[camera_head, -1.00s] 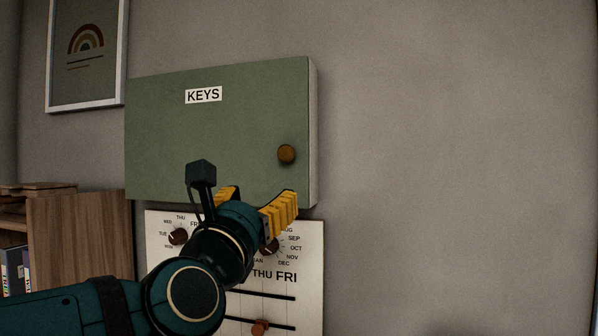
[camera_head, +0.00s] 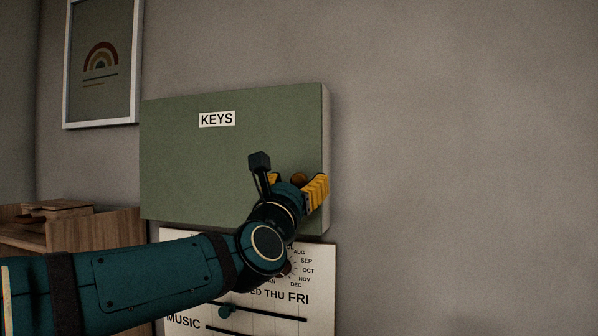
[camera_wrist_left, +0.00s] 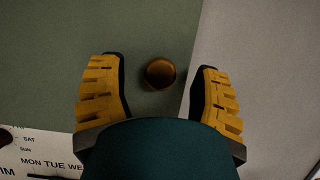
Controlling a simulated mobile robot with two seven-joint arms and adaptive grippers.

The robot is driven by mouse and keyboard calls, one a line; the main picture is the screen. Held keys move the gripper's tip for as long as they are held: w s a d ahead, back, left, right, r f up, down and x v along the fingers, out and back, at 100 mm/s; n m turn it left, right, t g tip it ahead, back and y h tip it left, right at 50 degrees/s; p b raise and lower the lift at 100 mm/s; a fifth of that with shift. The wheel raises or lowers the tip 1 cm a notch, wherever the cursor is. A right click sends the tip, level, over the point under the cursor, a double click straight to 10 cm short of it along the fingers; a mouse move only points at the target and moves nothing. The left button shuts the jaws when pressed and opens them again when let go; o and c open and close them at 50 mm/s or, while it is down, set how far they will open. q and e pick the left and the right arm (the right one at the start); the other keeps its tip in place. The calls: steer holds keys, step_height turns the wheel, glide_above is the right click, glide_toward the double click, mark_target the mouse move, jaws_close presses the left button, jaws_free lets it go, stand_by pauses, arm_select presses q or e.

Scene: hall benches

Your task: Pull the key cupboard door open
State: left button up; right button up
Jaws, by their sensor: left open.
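The key cupboard (camera_head: 190,165) is a green wall box with a white KEYS label (camera_head: 217,119). Its door looks shut in the head view. The round brown knob (camera_wrist_left: 160,73) shows in the left wrist view, between and just beyond the fingertips; in the head view it is hidden behind my gripper. My left gripper (camera_head: 296,184) has yellow ribbed fingers and is in front of the door's lower right part. In the left wrist view my left gripper (camera_wrist_left: 160,80) is open, one finger on each side of the knob, with gaps to both. My right gripper is not in view.
A white calendar board (camera_head: 320,285) with dials and sliders hangs just below the cupboard. A wooden shelf unit (camera_head: 100,232) stands at the left, under a framed rainbow picture (camera_head: 102,65). The wall (camera_head: 460,170) right of the cupboard is bare.

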arm_select(q)
steer(key=shift+w+d+r, duration=0.2)
steer(key=shift+w, duration=0.4)
jaws_close()
steer(key=shift+s, duration=0.1)
